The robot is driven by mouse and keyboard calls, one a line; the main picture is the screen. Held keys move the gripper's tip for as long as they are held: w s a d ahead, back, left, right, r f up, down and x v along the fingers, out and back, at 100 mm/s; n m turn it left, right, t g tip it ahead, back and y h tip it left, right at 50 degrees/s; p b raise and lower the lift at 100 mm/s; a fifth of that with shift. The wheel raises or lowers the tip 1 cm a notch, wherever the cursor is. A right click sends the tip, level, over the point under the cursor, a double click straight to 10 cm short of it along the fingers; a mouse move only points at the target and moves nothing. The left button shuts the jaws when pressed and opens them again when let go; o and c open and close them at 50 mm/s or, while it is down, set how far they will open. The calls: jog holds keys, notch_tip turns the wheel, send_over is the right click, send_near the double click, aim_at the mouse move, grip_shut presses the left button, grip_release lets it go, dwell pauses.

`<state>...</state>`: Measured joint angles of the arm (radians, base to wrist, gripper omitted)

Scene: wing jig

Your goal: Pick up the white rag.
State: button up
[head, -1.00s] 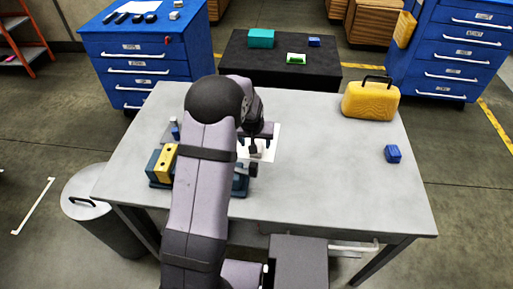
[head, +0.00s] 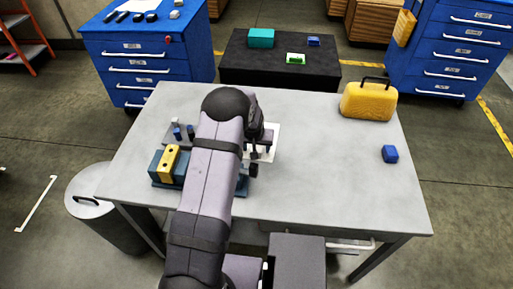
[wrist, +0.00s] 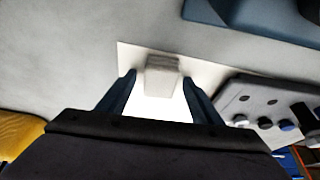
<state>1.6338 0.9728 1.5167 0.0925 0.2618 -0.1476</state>
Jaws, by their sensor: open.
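The white rag (wrist: 161,68) looks like a small, pale, folded block. It lies on a flat white sheet (wrist: 150,104) on the table. In the wrist view my gripper (wrist: 159,76) is open, with one dark finger on either side of the rag and gaps between. The fingertips are close to the rag, but I cannot tell their exact height. In the head view my gripper (head: 260,150) is over the white sheet (head: 273,136), and my arm and fingers mostly hide the rag.
A blue-and-yellow jig (head: 168,163) stands left of my arm, by a grey plate (wrist: 262,103) with several pegs. A yellow case (head: 368,101) and a blue block (head: 390,154) stand on the table's right side. The table's middle right is clear.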

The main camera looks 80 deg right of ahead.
jog(key=c, duration=1.1)
jog(key=shift+c, duration=0.2)
notch_tip(320, 180, up, 10)
jog(key=b, duration=0.3)
